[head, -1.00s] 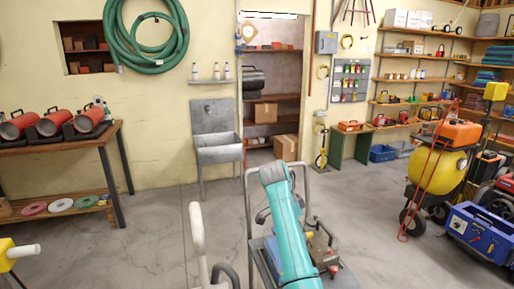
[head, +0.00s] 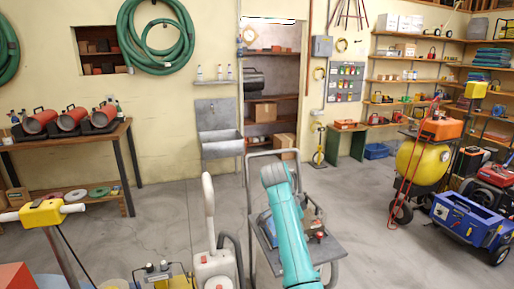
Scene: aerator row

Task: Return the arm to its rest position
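My teal arm (head: 290,230) rises from the bottom of the head view and reaches forward over a grey cart. Its far end shows as a rounded teal joint (head: 273,174). My gripper does not show in this view. Whether it holds anything cannot be seen.
The grey cart (head: 325,249) stands close around my arm. A white jug-like machine (head: 215,265) is just left. A yellow-headed stand (head: 45,213) is at the left. A yellow tank (head: 422,163) and blue cart (head: 468,219) stand right. The floor (head: 370,225) between is clear.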

